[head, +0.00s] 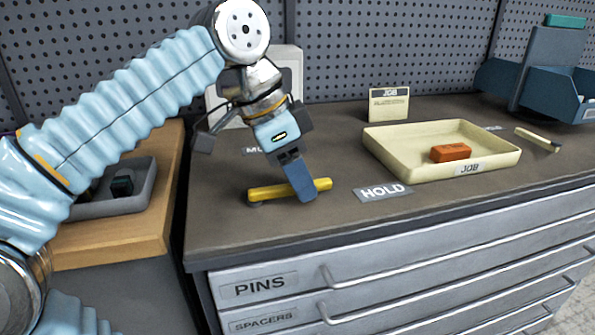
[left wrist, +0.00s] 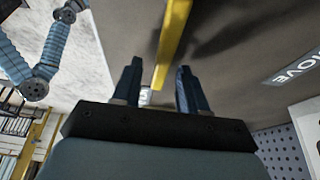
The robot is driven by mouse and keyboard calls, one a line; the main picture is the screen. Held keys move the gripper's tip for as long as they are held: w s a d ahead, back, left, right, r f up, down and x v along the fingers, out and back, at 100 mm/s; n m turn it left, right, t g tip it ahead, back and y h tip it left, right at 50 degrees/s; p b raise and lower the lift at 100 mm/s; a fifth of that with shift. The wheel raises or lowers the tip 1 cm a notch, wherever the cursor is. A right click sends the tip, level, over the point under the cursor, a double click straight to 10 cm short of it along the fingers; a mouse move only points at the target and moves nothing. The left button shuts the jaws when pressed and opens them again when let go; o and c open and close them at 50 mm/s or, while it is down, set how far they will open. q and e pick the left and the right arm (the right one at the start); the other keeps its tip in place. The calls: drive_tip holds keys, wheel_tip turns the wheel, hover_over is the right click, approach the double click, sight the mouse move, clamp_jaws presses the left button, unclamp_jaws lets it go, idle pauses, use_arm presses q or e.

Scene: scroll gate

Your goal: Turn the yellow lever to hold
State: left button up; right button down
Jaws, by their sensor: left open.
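The yellow lever (head: 270,192) lies low over the dark worktop (head: 225,225), running left to right, its right end towards the HOLD label (head: 383,192). A small grey round part shows under its left end. My left gripper (head: 300,190) points down at the right part of the lever, its blue fingers hiding some of it. In the left wrist view, the lever (left wrist: 173,45) runs between the tips of my open left gripper (left wrist: 155,75), with a gap visible on the right. I cannot tell whether a finger touches it. My right gripper is not in view.
A cream tray (head: 395,160) holding an orange block (head: 450,152) stands right of the HOLD label. A JOB card (head: 389,104) stands behind it. The MOVE label (left wrist: 297,68) shows in the left wrist view.

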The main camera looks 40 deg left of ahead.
sight(267, 189)
use_arm(q)
drive_tip(key=p+v, duration=0.2)
drive_tip(key=v, duration=1)
drive_tip(key=shift+d, duration=0.1)
